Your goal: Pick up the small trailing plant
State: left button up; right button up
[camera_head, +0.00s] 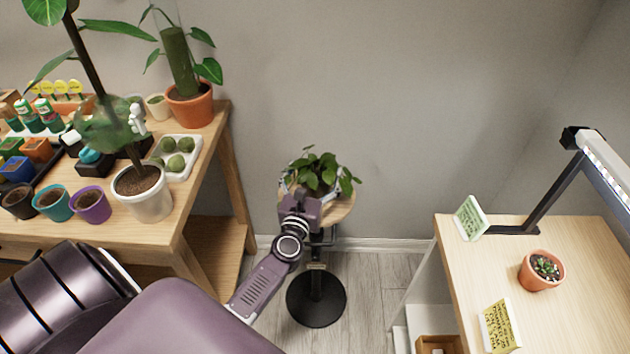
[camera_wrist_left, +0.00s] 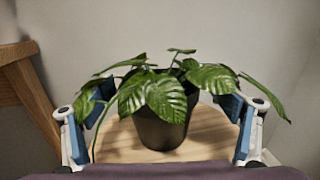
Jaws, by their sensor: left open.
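The small trailing plant (camera_head: 322,174) has green leaves and sits on a small round wooden stand (camera_head: 341,209) with a black base. In the left wrist view the plant (camera_wrist_left: 165,92) stands upright in a black pot (camera_wrist_left: 160,128) on the wooden top (camera_wrist_left: 205,143). My left gripper (camera_head: 308,187) is at the plant. In the left wrist view its blue-padded fingers (camera_wrist_left: 167,120) are open, one on each side of the pot, with visible gaps to the pot. Leaves hang near or over both fingers. My right gripper is not in view.
A wooden table (camera_head: 212,130) with several pots and plants stands at the left. A desk (camera_head: 590,265) with a lamp (camera_head: 560,180), a succulent pot (camera_head: 541,271) and sign cards stands at the right. The wall (camera_head: 400,100) is close behind the stand.

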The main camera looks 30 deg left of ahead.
pick_arm(q)
jog(key=shift+c, duration=0.5)
jog(key=shift+r, duration=0.1)
jog(key=c, duration=1.3)
